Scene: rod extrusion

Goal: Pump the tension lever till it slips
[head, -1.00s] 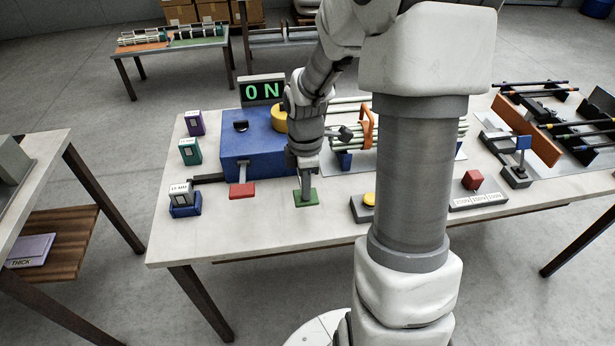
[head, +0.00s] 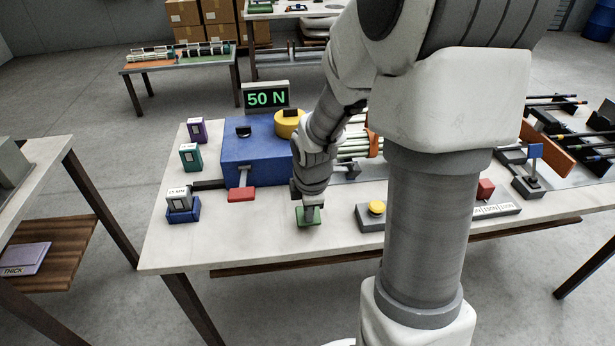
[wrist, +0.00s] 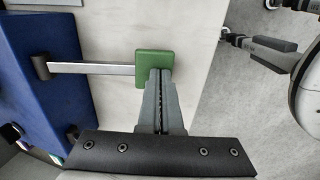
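The tension lever is a flat metal bar (wrist: 95,68) running from the blue machine (head: 245,155) to a green end pad (head: 308,216). In the wrist view the green pad (wrist: 153,62) lies right at my fingertips. My gripper (wrist: 160,75) is shut, its two fingers together with nothing seen between them. The fingertips overlap the pad's edge and appear to touch it from above. In the head view my wrist hides the metal bar. The display (head: 266,97) on the machine reads 50 N in green.
A second lever with a red pad (head: 241,194) sticks out left of the green one. A yellow button (head: 376,207) on a grey box is to the right. A grey block in a blue holder (head: 182,205) stands at the left. The table front is clear.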

